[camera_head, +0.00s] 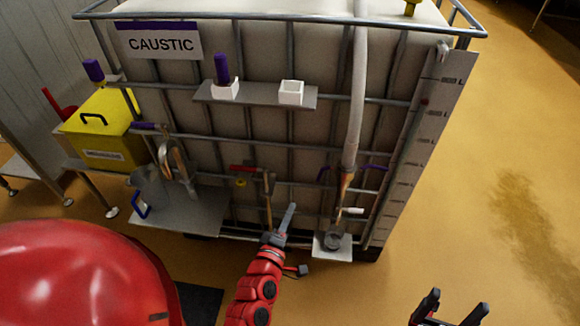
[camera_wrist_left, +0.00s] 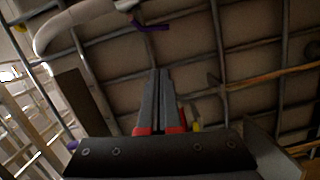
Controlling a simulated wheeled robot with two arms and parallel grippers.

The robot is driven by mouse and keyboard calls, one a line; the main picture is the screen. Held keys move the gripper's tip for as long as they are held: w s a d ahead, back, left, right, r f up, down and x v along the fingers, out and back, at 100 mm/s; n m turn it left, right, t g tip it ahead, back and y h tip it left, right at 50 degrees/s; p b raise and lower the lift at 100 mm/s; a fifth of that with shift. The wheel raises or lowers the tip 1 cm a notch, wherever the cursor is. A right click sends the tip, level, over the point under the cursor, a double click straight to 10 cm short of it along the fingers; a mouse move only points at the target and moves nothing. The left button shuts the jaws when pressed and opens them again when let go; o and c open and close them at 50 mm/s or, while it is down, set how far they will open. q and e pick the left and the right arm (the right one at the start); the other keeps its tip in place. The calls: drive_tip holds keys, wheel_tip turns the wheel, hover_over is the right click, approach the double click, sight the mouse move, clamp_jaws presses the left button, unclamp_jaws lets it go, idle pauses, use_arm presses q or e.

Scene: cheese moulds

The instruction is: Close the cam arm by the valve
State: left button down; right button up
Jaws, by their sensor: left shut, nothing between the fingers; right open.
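A pale hose (camera_head: 352,110) runs down the front of the caged tank (camera_head: 290,55) to a brass-coloured fitting (camera_head: 346,182). Two purple levers flank the fitting: the left lever (camera_head: 322,173) is tilted, and the right lever (camera_head: 375,167) sticks out sideways. I cannot tell which is the cam arm by the valve. A purple lever also shows near the hose in the left wrist view (camera_wrist_left: 152,27). My left gripper (camera_head: 291,207) is shut and empty, below and left of the fitting, apart from the levers. My right gripper (camera_head: 453,300) is open and empty, low on the right.
A red-handled part (camera_head: 243,168) is on the tank's front. A grey cup (camera_head: 334,239) stands on a small shelf below the fitting. A jug (camera_head: 148,185) stands on a shelf at the left, near a yellow box (camera_head: 100,125). The floor at right is clear.

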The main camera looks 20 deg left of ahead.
use_arm(q)
drive_tip(key=p, duration=0.1)
approach(320, 178)
drive_tip(key=w+a, duration=0.3)
drive_tip(key=w, duration=0.2)
drive_tip(key=shift+w+d+r, duration=0.1)
drive_tip(key=shift+w+d, duration=0.4)
drive_tip(key=shift+w, duration=0.25)
drive_tip(key=n+b, duration=0.1)
drive_tip(key=b, duration=0.1)
drive_tip(key=d+f+b, duration=0.1)
drive_tip(key=shift+w+d+f+n+b, duration=0.1)
drive_tip(key=shift+w+f+n+b, duration=0.05)
drive_tip(key=shift+w+n+b, duration=0.25)
drive_tip(key=shift+d+r+n+t, duration=0.1)
drive_tip(key=shift+r+n+t, duration=0.2)
drive_tip(key=shift+r, duration=0.05)
